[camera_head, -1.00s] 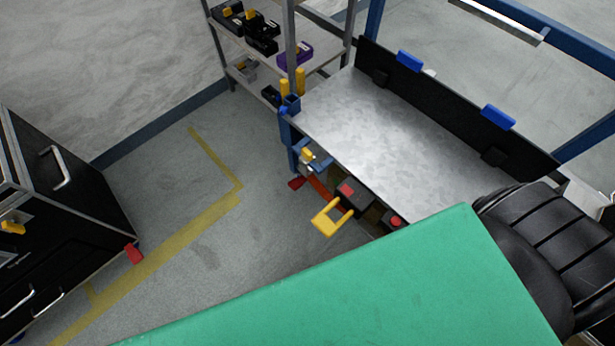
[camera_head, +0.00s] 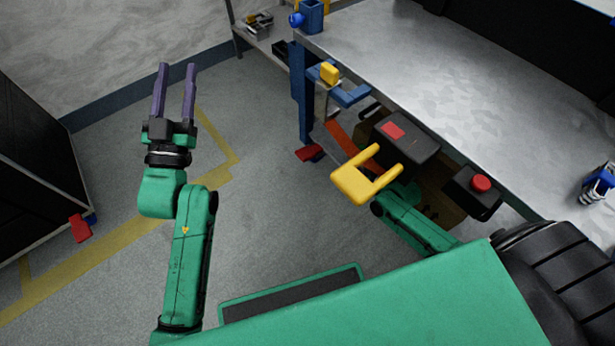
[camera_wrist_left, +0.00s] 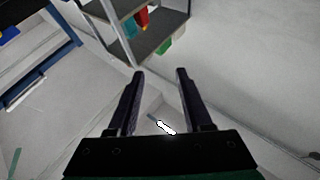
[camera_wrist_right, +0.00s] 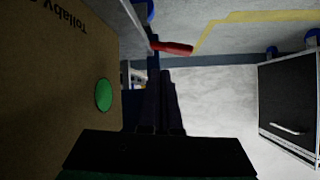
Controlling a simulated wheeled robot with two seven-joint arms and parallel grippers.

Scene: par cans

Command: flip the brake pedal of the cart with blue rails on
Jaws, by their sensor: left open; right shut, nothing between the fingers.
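The metal-topped cart (camera_head: 420,50) with blue posts stands at the upper right of the head view. A red pedal (camera_head: 308,152) sticks out low beside its blue corner post (camera_head: 299,95). A red pedal (camera_wrist_right: 172,47), seemingly the same one, shows in the right wrist view just beyond the tips of my right gripper (camera_wrist_right: 160,70). That gripper is shut and empty; I cannot tell whether it touches the pedal. In the head view it is hidden below the cart top. My left gripper (camera_head: 175,70) is open and empty over the floor, left of the cart.
A yellow handle (camera_head: 365,180) and a black box with a red button (camera_head: 473,190) hang at the cart's near edge. A cardboard box (camera_wrist_right: 60,90) stands close beside my right gripper. A black cabinet (camera_head: 35,190) with its own red pedal (camera_head: 80,228) is at left. Floor between is clear.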

